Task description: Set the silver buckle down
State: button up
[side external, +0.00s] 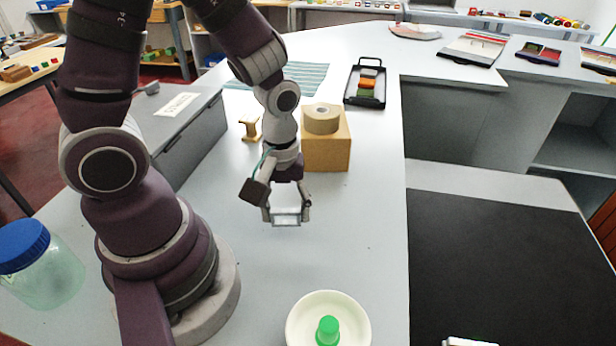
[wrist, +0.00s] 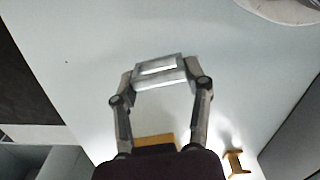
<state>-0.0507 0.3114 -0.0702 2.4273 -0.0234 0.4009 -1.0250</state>
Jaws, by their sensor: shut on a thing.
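The silver buckle (side external: 287,220) is a small rectangular metal frame. My gripper (side external: 287,213) is shut on it, with one finger at each end. The wrist view shows the buckle (wrist: 162,78) between the fingertips of my gripper (wrist: 160,81), with its slot showing pale counter through it. The buckle is over the bare pale counter (side external: 345,235), in front of the wooden block. I cannot tell how large the gap to the counter is, if any.
A wooden block (side external: 327,154) with a tape roll (side external: 321,121) on it stands behind my gripper. A wooden spool (side external: 251,130) is behind left. A white bowl (side external: 300,333) with a green-topped item (side external: 328,328) is in front. A blue-lidded jar (side external: 45,275) stands front left. The counter around the buckle is clear.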

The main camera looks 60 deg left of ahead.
aim_at(235, 175)
jog(key=shift+s+a+n, duration=0.15)
jog(key=shift+a+n, duration=0.1)
jog(key=shift+n, duration=0.05)
jog(key=w+a+n, duration=0.1)
jog(key=a+n, duration=0.1)
jog(key=a, duration=0.1)
jog(key=a+r+n, duration=0.1)
jog(key=a+n, duration=0.2)
jog(key=a, duration=0.1)
jog(key=w+a+n, duration=0.1)
jog(key=a+n, duration=0.2)
jog(key=shift+w+a+r, duration=0.2)
jog(key=shift+w+r, duration=0.1)
jog(key=s+a+r+n, duration=0.1)
jog(key=s+a+n, duration=0.2)
jog(key=a+n, duration=0.55)
jog(key=shift+m, duration=0.85)
jog(key=f, duration=0.2)
jog(key=a+f, duration=0.1)
jog(key=f, duration=0.4)
jog(key=shift+s+a+f, duration=0.15)
jog(key=shift+a, duration=0.15)
jog(key=shift+f, duration=0.1)
jog(key=o, duration=0.7)
jog(key=shift+o, duration=0.2)
